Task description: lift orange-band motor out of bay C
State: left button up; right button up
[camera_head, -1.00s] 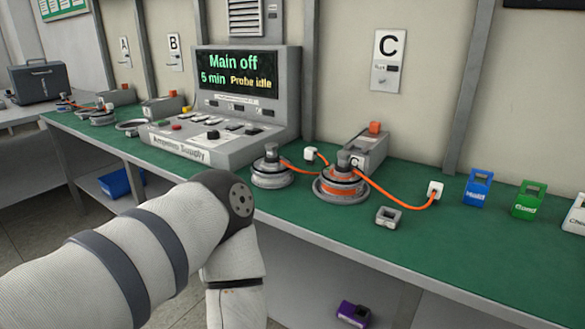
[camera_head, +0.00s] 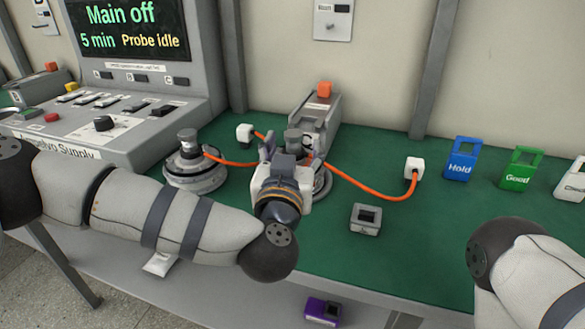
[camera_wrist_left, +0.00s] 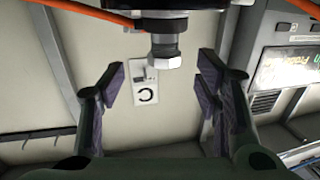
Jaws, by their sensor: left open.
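The orange-band motor (camera_head: 321,184) stands at bay C, in front of the grey bay C unit (camera_head: 322,104). My left gripper and wrist hide most of it in the head view; its rim and the grey post on top (camera_head: 293,136) show. My left gripper (camera_head: 287,154) is open, with its fingers at the motor's post. In the left wrist view, which looks inverted, the metal post with a hex end (camera_wrist_left: 166,50) lies between the two spread fingers of the gripper (camera_wrist_left: 158,88). I cannot tell whether they touch. My right gripper is out of view.
A second grey motor (camera_head: 196,168) stands to the left. An orange cable (camera_head: 372,190) runs to a white plug (camera_head: 413,168). A square grey block (camera_head: 366,219) lies front right.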

aim_at(293, 132)
pick_arm(q)
jog(key=w, duration=0.4)
jog(key=shift+w, duration=0.7)
jog(key=shift+r, duration=0.1)
grip_shut()
jog(key=shift+r, duration=0.25)
